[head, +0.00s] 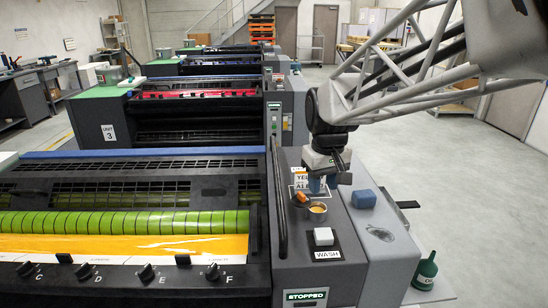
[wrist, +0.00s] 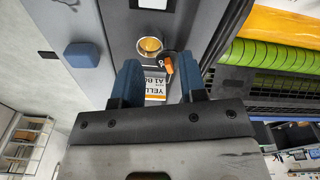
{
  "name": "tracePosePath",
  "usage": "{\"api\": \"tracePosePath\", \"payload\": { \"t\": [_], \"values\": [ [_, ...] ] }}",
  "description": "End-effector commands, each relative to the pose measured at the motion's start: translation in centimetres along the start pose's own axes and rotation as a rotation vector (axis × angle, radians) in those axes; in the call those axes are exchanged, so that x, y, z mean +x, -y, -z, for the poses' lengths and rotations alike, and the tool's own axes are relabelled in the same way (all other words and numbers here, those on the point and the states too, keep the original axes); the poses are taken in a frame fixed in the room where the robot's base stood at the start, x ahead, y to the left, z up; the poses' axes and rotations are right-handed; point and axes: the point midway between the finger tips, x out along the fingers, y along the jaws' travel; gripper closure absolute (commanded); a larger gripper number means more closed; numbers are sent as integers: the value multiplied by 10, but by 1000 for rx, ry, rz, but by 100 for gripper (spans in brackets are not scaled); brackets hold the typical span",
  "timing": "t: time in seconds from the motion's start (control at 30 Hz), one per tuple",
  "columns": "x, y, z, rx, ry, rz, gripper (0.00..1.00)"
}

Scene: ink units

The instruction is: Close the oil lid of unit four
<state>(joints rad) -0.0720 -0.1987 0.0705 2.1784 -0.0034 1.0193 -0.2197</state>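The nearest unit, with yellow ink, has an open round oil port (head: 317,210) on its grey side console. Yellow liquid shows in the port, which also appears in the wrist view (wrist: 150,45). The small orange lid (head: 303,197) is off the port, just beside it, and appears tilted. In the wrist view the orange lid (wrist: 167,66) shows between my blue fingertips, with a dark strap near it. My gripper (head: 325,186) points down above the console, close to the port and lid. Its fingers (wrist: 160,66) are apart and do not visibly press on the lid.
A blue block (head: 363,198) sits right of the port. A white button (head: 323,236) marked WASH is in front. A dark rail (head: 278,195) runs along the console's left side. A green oil bottle (head: 425,272) stands at the lower right. Unit 3 (head: 108,132) is behind.

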Motion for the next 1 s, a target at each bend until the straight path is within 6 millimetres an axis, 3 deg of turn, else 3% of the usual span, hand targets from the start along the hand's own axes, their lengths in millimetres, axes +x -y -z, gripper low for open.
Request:
{"api": "tracePosePath", "payload": {
  "t": [0.3, 0.5, 0.7, 1.0],
  "values": [
    [17, -2, 72, -89, 44, 14, 62],
    [27, -1, 101, -128, 62, 21, 62],
    [31, -1, 112, -143, 68, 24, 62],
    [31, -1, 112, -143, 68, 24, 62]
  ]
}}
